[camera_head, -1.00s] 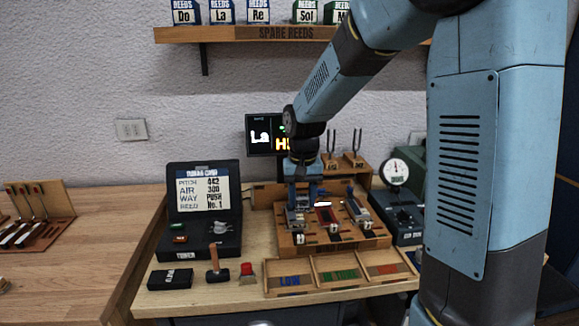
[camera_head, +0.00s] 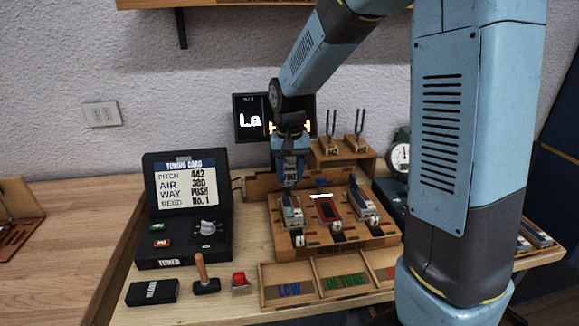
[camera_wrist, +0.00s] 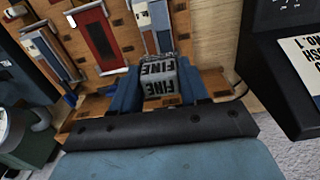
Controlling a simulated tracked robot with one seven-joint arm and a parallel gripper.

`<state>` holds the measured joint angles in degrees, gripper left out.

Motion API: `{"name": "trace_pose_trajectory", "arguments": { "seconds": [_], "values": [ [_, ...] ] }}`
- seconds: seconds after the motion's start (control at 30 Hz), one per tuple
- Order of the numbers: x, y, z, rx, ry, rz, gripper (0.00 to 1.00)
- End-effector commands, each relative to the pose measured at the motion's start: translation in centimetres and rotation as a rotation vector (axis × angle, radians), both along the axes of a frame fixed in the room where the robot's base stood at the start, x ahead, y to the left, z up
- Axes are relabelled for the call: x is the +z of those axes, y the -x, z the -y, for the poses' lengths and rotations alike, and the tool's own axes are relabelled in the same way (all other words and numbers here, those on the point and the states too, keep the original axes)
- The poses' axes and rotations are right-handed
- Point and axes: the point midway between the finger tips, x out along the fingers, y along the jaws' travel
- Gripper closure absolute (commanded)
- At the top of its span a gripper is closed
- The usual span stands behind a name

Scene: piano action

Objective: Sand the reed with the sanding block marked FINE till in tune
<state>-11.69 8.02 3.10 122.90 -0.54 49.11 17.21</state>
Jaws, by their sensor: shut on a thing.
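My gripper (camera_head: 290,180) is shut on a grey block marked FINE (camera_wrist: 158,80), held between its blue fingers in the wrist view. The block is above the back of a wooden reed stand (camera_head: 350,236), behind the left reed unit (camera_head: 292,212). That unit has a silvery plate and shows just beyond the block in the wrist view (camera_wrist: 152,20). I cannot tell whether the block touches it. A red unit (camera_head: 327,208) and another silvery unit (camera_head: 363,203) sit to its right.
The black tuner case (camera_head: 185,240) with its tuning card (camera_head: 190,185) stands left. A black block (camera_head: 152,292), a hammer (camera_head: 205,280) and a small red-topped item (camera_head: 240,281) lie in front. A tray marked LOW and IN TUNE (camera_head: 300,304) is at the front. Tuning forks (camera_head: 345,145) stand behind.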

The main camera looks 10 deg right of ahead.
Motion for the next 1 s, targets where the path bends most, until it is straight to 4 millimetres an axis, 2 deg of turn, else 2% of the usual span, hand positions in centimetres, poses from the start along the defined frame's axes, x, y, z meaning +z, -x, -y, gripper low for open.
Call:
{"name": "trace_pose_trajectory", "arguments": {
  "seconds": [0.87,1.0],
  "values": [
    [-5.4,0.0,0.2,-0.004,0.001,-0.002,0.8],
    [-6.9,0.0,0.2,-0.003,0.001,-0.003,0.8]
  ]
}}
